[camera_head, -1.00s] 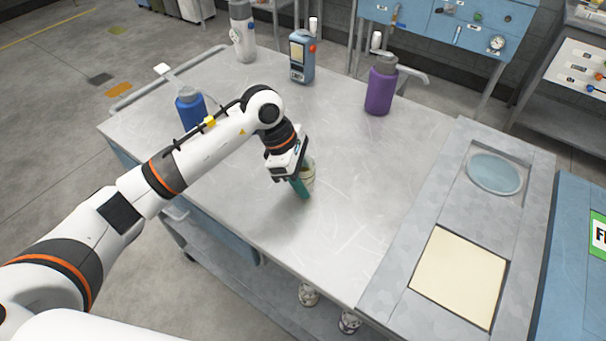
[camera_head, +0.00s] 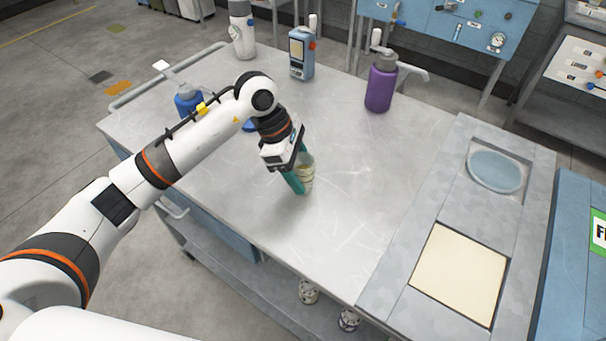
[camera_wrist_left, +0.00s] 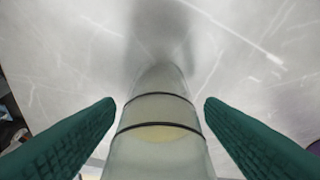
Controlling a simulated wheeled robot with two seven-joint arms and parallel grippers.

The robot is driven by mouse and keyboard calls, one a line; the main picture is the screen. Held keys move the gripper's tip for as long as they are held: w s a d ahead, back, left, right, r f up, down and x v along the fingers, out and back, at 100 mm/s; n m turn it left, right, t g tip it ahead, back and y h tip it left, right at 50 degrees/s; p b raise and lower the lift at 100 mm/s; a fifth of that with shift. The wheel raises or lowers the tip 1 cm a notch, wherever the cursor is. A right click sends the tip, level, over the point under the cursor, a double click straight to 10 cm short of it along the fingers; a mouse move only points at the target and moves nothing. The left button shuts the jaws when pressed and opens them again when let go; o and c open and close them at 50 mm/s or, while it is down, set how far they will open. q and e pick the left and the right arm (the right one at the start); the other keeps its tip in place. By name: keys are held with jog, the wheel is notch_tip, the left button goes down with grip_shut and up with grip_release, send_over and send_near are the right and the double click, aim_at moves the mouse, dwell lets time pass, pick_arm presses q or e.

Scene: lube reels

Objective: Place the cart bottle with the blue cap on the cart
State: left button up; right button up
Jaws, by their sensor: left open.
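A clear bottle (camera_head: 307,178) with dark rings and some yellowish content stands on the grey metal cart top (camera_head: 340,220). My left gripper (camera_head: 299,179) is open, with its green fingers around the bottle. In the left wrist view the bottle (camera_wrist_left: 160,130) is between the two fingers, with a gap visible on each side. The bottle's upper end is hidden by the gripper, and I see no blue cap on it. A small blue thing (camera_head: 249,127) is on the cart top, partly covered by my left arm. My right gripper is not in view.
A blue bottle (camera_head: 187,104), a white-grey bottle (camera_head: 243,38), a blue handheld device (camera_head: 301,55) and a purple bottle (camera_head: 379,90) stand along the far side. A panel with a cream square (camera_head: 460,272) and round recess (camera_head: 495,172) is at right. The cart's middle is clear.

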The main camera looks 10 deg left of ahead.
pick_arm(q)
jog(key=b+v, duration=0.1)
jog(key=v, duration=0.9)
jog(key=shift+a, duration=0.1)
